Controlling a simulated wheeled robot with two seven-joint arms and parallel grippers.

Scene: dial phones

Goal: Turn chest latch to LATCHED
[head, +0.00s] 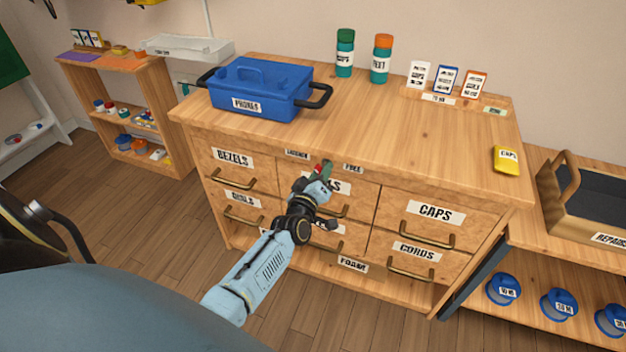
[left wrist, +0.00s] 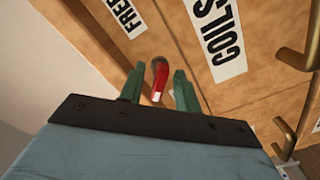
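The chest is a wooden cabinet with labelled drawers; its top (head: 400,130) is wide. A small red latch handle with a pale tip (left wrist: 160,80) is on its front, near the top edge. In the head view the latch is between a small label (head: 297,154) at left, too small to read surely, and the FREE label (head: 353,168) at right. My left gripper (head: 325,172) is at the latch. In the left wrist view its green fingers (left wrist: 160,72) stand apart, one on each side of the latch, with visible gaps. My right gripper is not in view.
The COILS label (left wrist: 215,38) and a brass drawer handle (left wrist: 285,138) are close by. A blue PHONES box (head: 260,90) stands on the chest top, with two bottles behind. A shelf with a REPAIRS crate (head: 590,205) stands at right.

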